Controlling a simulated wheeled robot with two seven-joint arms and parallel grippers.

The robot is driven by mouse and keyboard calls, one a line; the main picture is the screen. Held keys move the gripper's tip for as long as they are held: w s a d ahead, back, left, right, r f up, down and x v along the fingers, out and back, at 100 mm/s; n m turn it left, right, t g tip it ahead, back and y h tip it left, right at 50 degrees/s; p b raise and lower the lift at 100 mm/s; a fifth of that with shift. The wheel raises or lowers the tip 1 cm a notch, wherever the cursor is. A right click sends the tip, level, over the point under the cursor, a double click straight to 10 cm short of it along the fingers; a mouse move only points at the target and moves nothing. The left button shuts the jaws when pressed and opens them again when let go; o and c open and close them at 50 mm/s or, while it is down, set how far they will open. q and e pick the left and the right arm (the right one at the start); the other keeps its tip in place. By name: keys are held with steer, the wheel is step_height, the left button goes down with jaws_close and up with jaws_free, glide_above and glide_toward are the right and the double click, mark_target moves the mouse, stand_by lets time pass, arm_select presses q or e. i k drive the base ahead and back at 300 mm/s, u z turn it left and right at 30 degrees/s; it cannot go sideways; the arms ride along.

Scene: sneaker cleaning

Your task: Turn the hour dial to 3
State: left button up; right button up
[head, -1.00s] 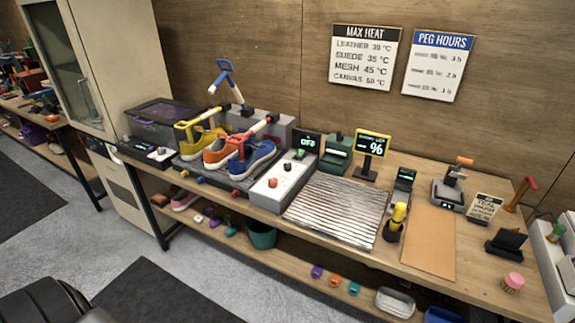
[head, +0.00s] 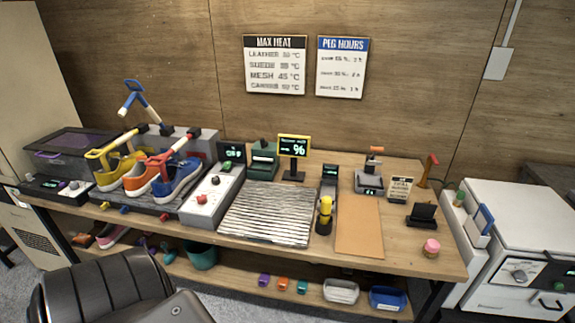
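Several dials are in view, and I cannot read their labels to tell which is the hour dial. A white control box (head: 207,206) on the bench has a red knob (head: 201,199) and a second small knob (head: 215,181) on top, with a small dark screen (head: 232,152) behind it. The white cabinet at the right has a round knob (head: 520,271) on its front, beside a dark panel. A black device at the far left of the bench has a pale knob (head: 74,185). Neither of my grippers is in view.
Sneakers (head: 180,178) sit on a rack left of the control box. A ribbed metal mat (head: 268,213), a yellow-topped tool (head: 325,215) and a tan board (head: 359,226) lie to its right. Wall signs (head: 275,65) hang behind. A white cabinet (head: 545,215) stands beyond the bench's right end.

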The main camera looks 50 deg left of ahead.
mark_target(214, 181)
steer(key=z, duration=1.15)
steer(key=k, duration=1.1)
steer(key=u, duration=1.35)
